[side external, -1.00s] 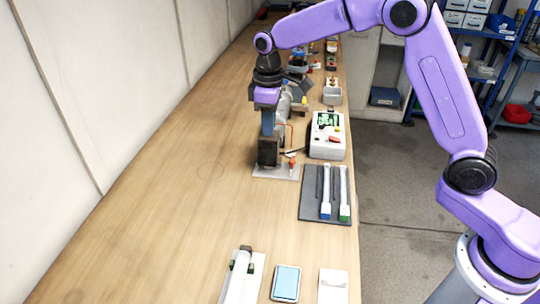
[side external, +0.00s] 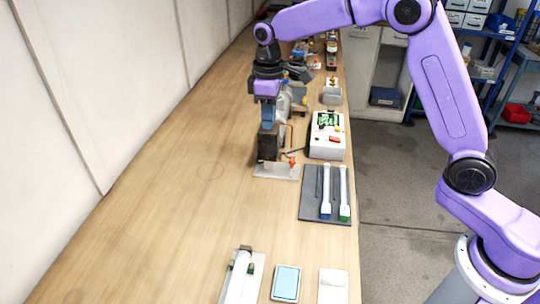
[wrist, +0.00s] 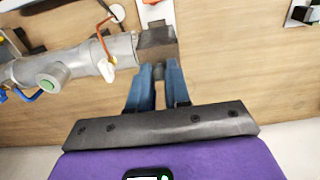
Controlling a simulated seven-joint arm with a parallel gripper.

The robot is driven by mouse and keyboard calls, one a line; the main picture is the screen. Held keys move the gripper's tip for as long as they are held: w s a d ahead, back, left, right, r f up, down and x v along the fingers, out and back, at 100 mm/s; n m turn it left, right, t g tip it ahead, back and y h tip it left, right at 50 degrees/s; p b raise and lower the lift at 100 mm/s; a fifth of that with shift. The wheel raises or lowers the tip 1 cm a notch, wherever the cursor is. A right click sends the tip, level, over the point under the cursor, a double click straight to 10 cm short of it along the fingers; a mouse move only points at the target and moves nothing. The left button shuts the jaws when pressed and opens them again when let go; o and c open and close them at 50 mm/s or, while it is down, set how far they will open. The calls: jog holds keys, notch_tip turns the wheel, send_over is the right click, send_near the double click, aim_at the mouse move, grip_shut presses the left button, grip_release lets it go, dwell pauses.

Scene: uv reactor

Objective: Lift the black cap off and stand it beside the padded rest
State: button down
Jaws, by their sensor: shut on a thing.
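My gripper (side external: 267,128) points down over the bench, its blue fingers shut on the black cap (side external: 267,147), a dark block. In the wrist view, the fingertips (wrist: 158,80) close on a small knob at the near side of the cap (wrist: 157,44). The cap appears right beside the end of the grey reactor cylinder (wrist: 85,62); I cannot tell whether they touch. A pale plate (side external: 277,171) lies below the cap. I cannot tell for certain which item is the padded rest; a white stand with dark pads and a tube (side external: 240,277) lies at the front.
A grey mat (side external: 312,210) with two tubes lies right of the cap, and a white control box (side external: 327,150) stands behind it. A light blue pad (side external: 286,282) and a white card (side external: 333,284) lie at the front. The bench's left and middle are clear.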

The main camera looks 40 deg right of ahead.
jog(key=shift+r, duration=2.25)
jog(key=shift+r, duration=0.85)
